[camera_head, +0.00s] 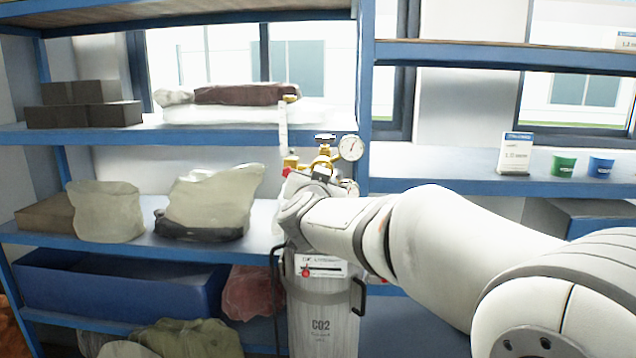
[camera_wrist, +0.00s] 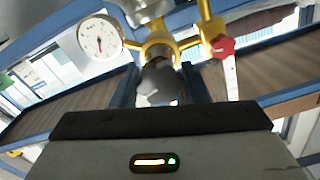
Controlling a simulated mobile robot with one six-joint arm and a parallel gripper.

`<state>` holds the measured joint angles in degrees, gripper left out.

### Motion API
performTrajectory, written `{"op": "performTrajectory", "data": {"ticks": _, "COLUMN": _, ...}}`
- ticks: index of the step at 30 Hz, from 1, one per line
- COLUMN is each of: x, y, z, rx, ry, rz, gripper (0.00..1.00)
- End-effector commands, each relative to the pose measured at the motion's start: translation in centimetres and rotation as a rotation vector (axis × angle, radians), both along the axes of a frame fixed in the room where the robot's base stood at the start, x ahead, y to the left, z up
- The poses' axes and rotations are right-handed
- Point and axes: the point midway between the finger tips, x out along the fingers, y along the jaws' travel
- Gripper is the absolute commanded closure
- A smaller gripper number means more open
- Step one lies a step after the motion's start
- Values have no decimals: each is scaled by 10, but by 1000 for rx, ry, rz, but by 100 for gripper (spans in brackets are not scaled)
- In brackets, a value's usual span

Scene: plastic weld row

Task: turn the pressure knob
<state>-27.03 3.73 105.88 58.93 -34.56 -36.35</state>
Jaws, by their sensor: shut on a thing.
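The pressure knob (camera_wrist: 158,82) is a dark grey lobed knob on the front of the brass regulator (camera_wrist: 160,45), seen in the wrist view. My gripper (camera_wrist: 161,88) is around it, one dark finger on each side, shut on it. In the head view the regulator (camera_head: 324,158) stands on top of the grey CO2 cylinder (camera_head: 322,325). My wrist hides the knob and the lower regulator there. A white round gauge (camera_head: 351,147) is to the right of the regulator; a gauge also shows at the upper left of the wrist view (camera_wrist: 100,36).
A red valve handle (camera_wrist: 222,46) is close to the right of the knob in the wrist view. Blue shelves hold bags (camera_head: 210,203), dark boxes (camera_head: 84,104) and a blue bin (camera_head: 120,285) at left. Small cups (camera_head: 564,165) and a card (camera_head: 515,153) stand at right.

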Motion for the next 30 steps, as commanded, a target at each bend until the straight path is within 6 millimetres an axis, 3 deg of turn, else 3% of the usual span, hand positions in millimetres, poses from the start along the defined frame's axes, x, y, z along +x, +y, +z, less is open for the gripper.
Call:
{"op": "performTrajectory", "data": {"ticks": 7, "x": 0, "y": 0, "z": -1, "rx": 246, "ry": -10, "rz": 0, "gripper": 81}}
{"op": "performTrajectory", "data": {"ticks": 18, "x": 0, "y": 0, "z": 0, "rx": 283, "ry": -10, "rz": 1, "gripper": 81}}
{"op": "performTrajectory", "data": {"ticks": 19, "x": 0, "y": 0, "z": 0, "rx": 283, "ry": -10, "rz": 1, "gripper": 56}}
{"op": "performTrajectory", "data": {"ticks": 26, "x": 0, "y": 0, "z": 0, "rx": 282, "ry": -10, "rz": 1, "gripper": 37}}
{"op": "performTrajectory", "data": {"ticks": 30, "x": 0, "y": 1, "z": 0, "rx": 282, "ry": -10, "rz": 1, "gripper": 37}}
